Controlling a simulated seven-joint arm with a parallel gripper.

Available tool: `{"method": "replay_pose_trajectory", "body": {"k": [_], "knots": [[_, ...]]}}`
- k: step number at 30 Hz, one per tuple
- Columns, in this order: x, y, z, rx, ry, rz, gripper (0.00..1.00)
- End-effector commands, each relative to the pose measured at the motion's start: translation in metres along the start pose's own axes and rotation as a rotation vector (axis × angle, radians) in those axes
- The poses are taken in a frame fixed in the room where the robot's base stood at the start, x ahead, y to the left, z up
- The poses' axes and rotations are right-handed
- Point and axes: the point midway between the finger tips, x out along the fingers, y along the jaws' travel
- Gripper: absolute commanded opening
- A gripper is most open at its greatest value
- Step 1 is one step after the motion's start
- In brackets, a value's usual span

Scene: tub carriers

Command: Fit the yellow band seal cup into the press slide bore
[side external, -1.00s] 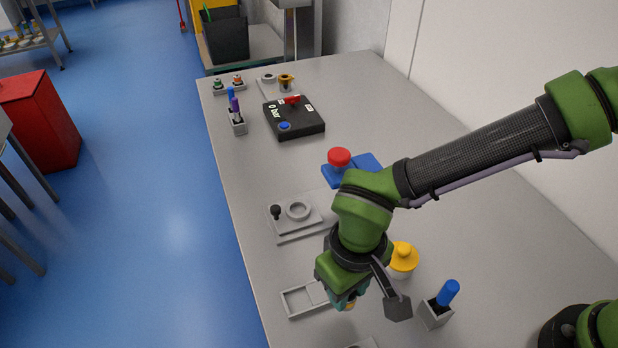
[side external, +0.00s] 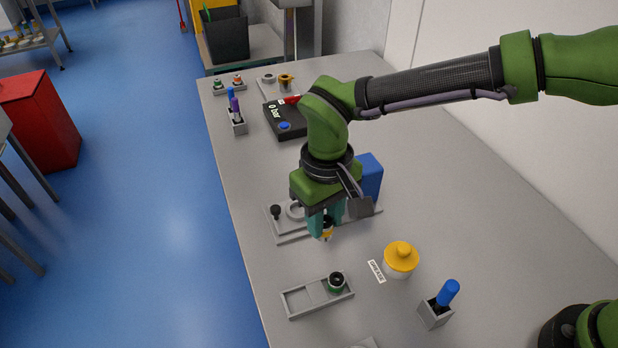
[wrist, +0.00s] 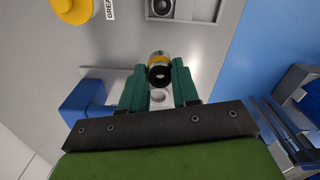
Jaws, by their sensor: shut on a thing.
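My gripper (side external: 326,226) is shut on the yellow band seal cup (side external: 327,232), a small cup with a yellow band and a dark end. In the wrist view the cup (wrist: 159,68) sits between the teal fingertips. The press slide (side external: 290,236) is a grey plate with a black knob and a raised ring, the bore (side external: 294,210). My gripper is over the plate's near right side and partly hides it. The cup is apart from the bore, just right of and in front of it in the side view.
A blue block (side external: 371,176) stands close behind my gripper. A yellow-lidded grease pot (side external: 401,258) and a grey holder (side external: 435,314) with a blue item stand right. Bare table lies between tray and press.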

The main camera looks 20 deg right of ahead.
Motion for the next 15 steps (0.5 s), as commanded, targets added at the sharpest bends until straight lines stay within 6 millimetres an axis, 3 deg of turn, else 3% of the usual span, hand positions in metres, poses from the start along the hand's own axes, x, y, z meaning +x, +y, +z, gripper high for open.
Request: {"method": "replay_pose_trajectory", "body": {"k": [1,6,10,15], "knots": [[-0.003,0.002,-0.019,0.006,0.002,-0.001,0.0],[-0.014,0.011,-0.068,0.004,0.005,0.001,0.0],[-0.021,0.018,-0.094,0.0,0.01,0.001,0.0],[-0.026,0.025,-0.113,-0.007,0.015,0.001,0.0]]}}
